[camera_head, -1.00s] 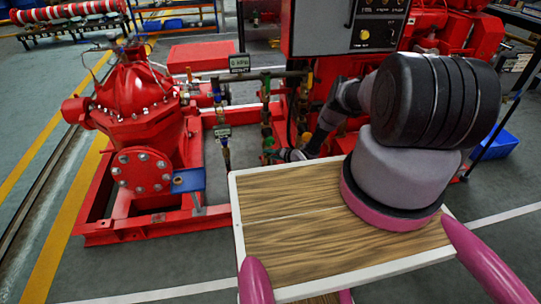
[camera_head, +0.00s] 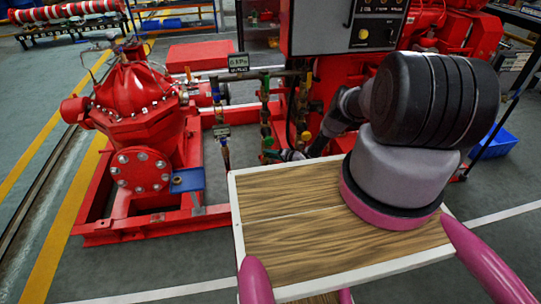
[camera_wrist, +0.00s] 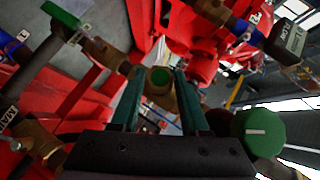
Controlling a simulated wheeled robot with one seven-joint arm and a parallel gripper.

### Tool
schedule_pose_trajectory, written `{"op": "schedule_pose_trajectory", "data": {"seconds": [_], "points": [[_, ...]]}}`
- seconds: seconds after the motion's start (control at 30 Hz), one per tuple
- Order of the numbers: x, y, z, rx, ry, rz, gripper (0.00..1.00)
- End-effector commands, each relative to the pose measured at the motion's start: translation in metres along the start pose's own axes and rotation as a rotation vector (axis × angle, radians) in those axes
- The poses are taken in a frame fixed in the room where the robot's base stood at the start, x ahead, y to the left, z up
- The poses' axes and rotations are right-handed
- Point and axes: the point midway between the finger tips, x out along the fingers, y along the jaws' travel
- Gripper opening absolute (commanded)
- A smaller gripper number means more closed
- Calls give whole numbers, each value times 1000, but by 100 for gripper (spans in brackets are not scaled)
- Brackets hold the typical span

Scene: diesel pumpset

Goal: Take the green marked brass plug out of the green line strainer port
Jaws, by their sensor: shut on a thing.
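My gripper is shut on this plug. Brass pipe fittings (camera_wrist: 108,55) are close around it, and I cannot tell whether the plug is still seated in its port. In the head view, my gripper (camera_head: 270,155) is at the lower end of the valve pipework, beside a small green part (camera_head: 268,142). The strainer port is mostly hidden there.
A large green knob (camera_wrist: 260,132) is close to the right finger. The red pump (camera_head: 135,105) stands left of the pipework.

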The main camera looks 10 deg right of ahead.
Motion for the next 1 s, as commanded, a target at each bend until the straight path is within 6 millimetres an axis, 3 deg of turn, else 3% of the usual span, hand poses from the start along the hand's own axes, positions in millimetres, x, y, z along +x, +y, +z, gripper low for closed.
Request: {"op": "schedule_pose_trajectory", "data": {"seconds": [0.6,0.9,0.93,1.0], "points": [[2,-7,2,-345,-3,347,0],[1,-6,1,-370,-2,371,0],[1,-6,1,-370,-2,371,49],[1,-6,1,-369,-1,371,67]]}}
